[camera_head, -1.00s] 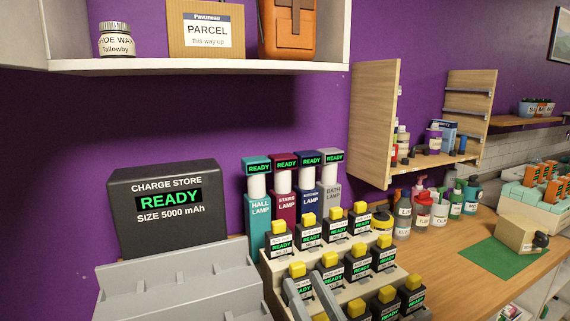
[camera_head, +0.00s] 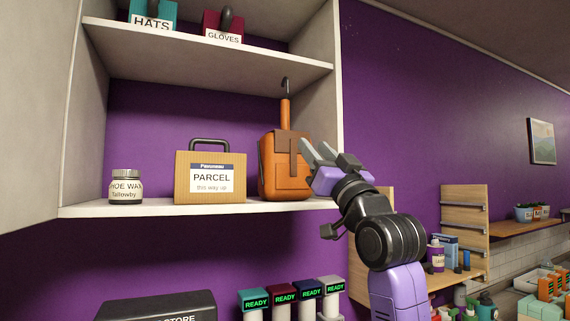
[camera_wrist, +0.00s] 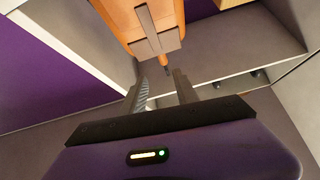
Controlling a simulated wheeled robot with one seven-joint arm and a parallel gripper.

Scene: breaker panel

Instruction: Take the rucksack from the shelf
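The orange rucksack (camera_head: 285,168) with brown straps stands upright at the right end of the lower shelf (camera_head: 225,208), beside the shelf's right wall. A tall orange handle with a dark hook at its top rises from it. My gripper (camera_head: 315,150) is raised just in front and to the right of the rucksack, its fingers apart and pointing toward it. In the wrist view the rucksack (camera_wrist: 120,18) is ahead, at the top, and the open fingers (camera_wrist: 160,92) have nothing between them. I cannot tell whether a finger touches the rucksack.
A cardboard parcel (camera_head: 210,185) with a dark handle stands left of the rucksack, and a shoe wax jar (camera_head: 126,188) further left. The upper shelf (camera_head: 210,50) holds hats (camera_head: 152,16) and gloves (camera_head: 223,28) boxes. Lamp units (camera_head: 284,296) stand below.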

